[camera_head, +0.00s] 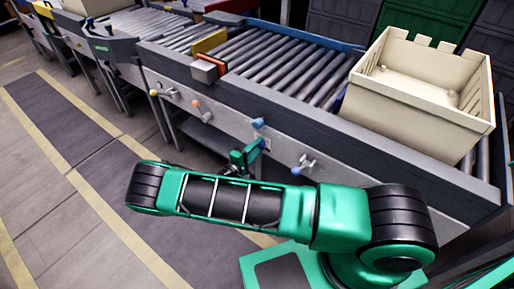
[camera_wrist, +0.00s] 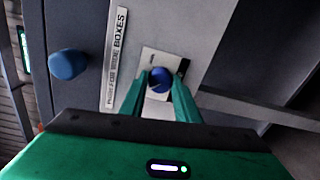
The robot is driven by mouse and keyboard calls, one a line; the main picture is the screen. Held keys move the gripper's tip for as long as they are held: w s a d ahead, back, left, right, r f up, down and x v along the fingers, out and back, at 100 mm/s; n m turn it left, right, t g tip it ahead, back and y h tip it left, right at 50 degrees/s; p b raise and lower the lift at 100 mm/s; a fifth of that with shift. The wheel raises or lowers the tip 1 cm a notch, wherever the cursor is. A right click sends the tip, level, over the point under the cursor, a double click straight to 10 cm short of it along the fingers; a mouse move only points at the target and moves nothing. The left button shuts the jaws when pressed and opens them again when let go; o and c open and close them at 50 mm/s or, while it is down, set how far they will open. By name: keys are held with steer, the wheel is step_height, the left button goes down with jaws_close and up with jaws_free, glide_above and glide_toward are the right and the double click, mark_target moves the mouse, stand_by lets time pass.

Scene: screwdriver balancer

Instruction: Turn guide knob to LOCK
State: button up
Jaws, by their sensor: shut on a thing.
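A round blue knob (camera_wrist: 160,79) sits on a pale plate (camera_wrist: 149,62) on the conveyor's side panel, in the wrist view. My gripper (camera_wrist: 159,88) has its two green fingers on either side of this knob, shut on it. In the head view my gripper (camera_head: 251,152) reaches the grey side panel, below another blue knob (camera_head: 258,123); the held knob is hidden there. The lettering on the plate is too small to read, so I cannot tell the knob's setting.
A second blue knob (camera_wrist: 67,64) lies left of a label strip reading BOXES (camera_wrist: 115,58). A handle with a blue tip (camera_head: 303,166) and an orange knob (camera_head: 197,104) flank my gripper on the panel. A cream crate (camera_head: 420,120) stands on the rollers.

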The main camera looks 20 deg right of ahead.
steer(key=shift+a+f+n, duration=0.1)
steer(key=shift+a+n, duration=0.1)
steer(key=shift+n, duration=0.2)
steer(key=o, duration=1)
steer(key=shift+d, duration=0.1)
steer(key=shift+o, duration=0.2)
steer(key=v, duration=1)
steer(key=shift+a, duration=0.35)
steer(key=shift+s, duration=0.1)
